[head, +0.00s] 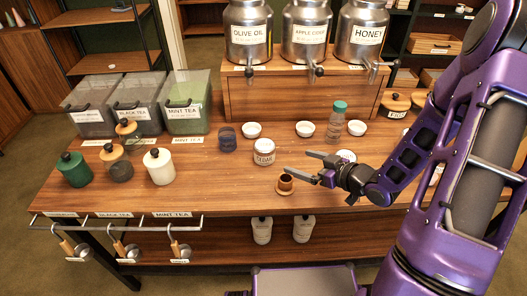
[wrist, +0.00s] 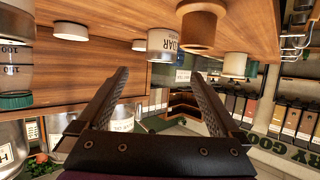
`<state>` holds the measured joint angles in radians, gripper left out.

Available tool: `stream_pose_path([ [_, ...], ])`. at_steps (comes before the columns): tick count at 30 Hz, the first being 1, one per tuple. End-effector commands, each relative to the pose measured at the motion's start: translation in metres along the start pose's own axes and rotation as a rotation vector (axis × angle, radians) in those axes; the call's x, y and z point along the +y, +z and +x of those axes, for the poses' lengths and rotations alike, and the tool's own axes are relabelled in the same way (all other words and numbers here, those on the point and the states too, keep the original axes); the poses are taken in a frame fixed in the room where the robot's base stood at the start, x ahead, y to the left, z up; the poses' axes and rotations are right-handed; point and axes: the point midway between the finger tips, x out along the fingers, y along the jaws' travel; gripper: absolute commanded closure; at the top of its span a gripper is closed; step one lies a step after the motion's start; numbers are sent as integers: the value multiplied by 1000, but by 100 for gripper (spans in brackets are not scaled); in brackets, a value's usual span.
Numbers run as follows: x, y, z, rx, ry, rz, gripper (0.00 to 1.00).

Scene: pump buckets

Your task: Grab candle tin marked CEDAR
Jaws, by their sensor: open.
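The candle tin marked CEDAR (head: 264,152) is a white, round tin with a dark-lettered label, upright on the wooden table near the middle of the head view. In the wrist view the tin (wrist: 162,44) appears upside down beyond my fingertips, with "DAR" legible on its label. My gripper (head: 298,162) is open and empty, its fingers pointing left, to the right of the tin and apart from it. In the wrist view my gripper (wrist: 160,74) has its two fingers spread wide, with the tin roughly in line with the gap.
A brown cup (head: 286,182) on a small saucer stands close to my fingers, in front of the tin. A dark blue glass (head: 227,139), white bowls (head: 251,130) and a bottle with a green cap (head: 336,122) stand around and behind it.

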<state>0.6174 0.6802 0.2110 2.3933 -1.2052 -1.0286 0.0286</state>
Motion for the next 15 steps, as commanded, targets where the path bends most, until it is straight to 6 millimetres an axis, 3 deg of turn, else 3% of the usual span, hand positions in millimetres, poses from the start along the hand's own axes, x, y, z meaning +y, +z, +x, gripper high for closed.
stream_pose_path([
  [1, -2, 2, 14, 0, -6, -1, 0],
  [9, -1, 1, 70, -1, -3, 0, 0],
  [15, -1, 0, 90, -1, -2, -2, 0],
])
